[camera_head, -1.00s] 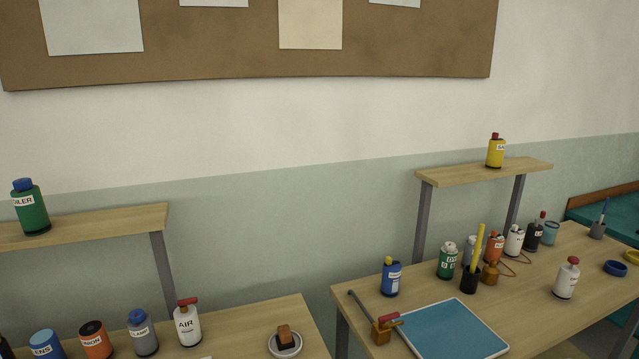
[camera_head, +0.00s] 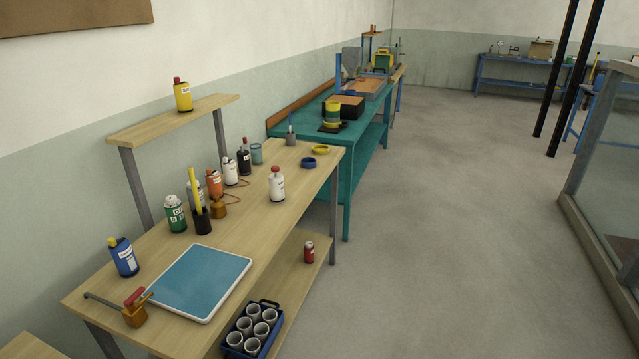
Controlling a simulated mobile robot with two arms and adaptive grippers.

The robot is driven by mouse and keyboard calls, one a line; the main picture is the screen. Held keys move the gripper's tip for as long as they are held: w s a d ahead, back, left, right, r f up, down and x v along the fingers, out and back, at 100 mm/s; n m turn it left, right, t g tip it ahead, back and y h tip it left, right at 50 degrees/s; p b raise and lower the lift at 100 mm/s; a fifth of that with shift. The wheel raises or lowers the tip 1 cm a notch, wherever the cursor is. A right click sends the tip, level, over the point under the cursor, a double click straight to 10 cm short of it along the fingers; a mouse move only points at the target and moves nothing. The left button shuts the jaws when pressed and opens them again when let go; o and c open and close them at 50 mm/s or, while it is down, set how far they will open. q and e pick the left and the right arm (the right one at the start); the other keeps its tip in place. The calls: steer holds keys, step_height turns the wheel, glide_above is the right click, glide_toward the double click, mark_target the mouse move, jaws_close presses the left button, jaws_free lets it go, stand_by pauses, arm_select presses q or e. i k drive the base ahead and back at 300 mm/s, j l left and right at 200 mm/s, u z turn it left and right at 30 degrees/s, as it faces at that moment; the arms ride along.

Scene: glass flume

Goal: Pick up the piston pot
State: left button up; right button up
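Several labelled pots stand on and around the wooden table, and their labels are too small to read, so I cannot tell which is the piston pot. They include a blue pot (camera_head: 123,257), a green pot (camera_head: 175,214), an orange pot (camera_head: 213,184), a white pot (camera_head: 230,172), a dark pot (camera_head: 244,158) and a white pot with a red cap (camera_head: 277,184). A yellow pot (camera_head: 183,96) stands on the raised shelf. A small red pot (camera_head: 309,252) stands on the lower shelf. Neither of my grippers is in view.
The wooden table (camera_head: 255,235) also bears a blue tray (camera_head: 199,281) and a black holder (camera_head: 202,221). A dark blue crate of cups (camera_head: 265,307) is on the lower shelf. A teal bench (camera_head: 300,119) stands behind. Open grey floor (camera_head: 440,240) lies to the right, before a glass-walled structure (camera_head: 612,190).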

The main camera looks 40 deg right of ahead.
mark_target(277, 184)
steer(key=z, duration=0.85)
steer(key=i, duration=0.1)
